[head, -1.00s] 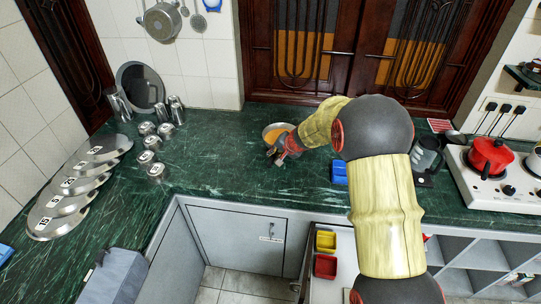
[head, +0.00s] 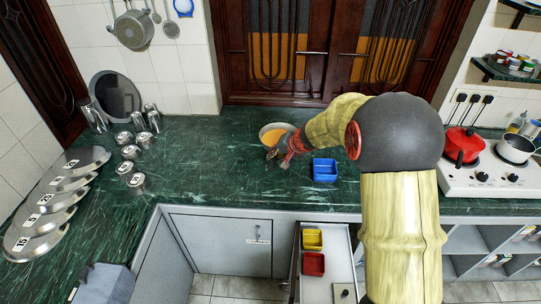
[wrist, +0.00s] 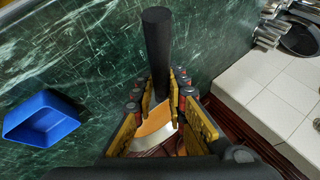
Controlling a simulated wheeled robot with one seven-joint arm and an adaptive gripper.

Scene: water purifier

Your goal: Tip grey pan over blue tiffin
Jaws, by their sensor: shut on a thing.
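The grey pan (head: 264,134) holds something orange and is in the middle of the head view, near the back of the counter. My gripper (head: 277,154) is shut on its black handle, which sticks up between the fingers in the wrist view (wrist: 157,50). Part of the pan's bowl (wrist: 155,135) shows between the fingers there. The pan looks roughly level; I cannot tell whether it touches the counter. The blue tiffin (head: 324,172) is an open square box on the counter, right of the pan and nearer the front. It also shows in the wrist view (wrist: 42,118), left of my gripper.
Metal canisters (head: 130,152) and numbered lids (head: 60,187) lie on the left of the counter. A white stove (head: 485,178) with a red pot (head: 464,142) is at the right. Below, an open drawer (head: 340,265) holds yellow and red boxes. Counter between pan and tiffin is clear.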

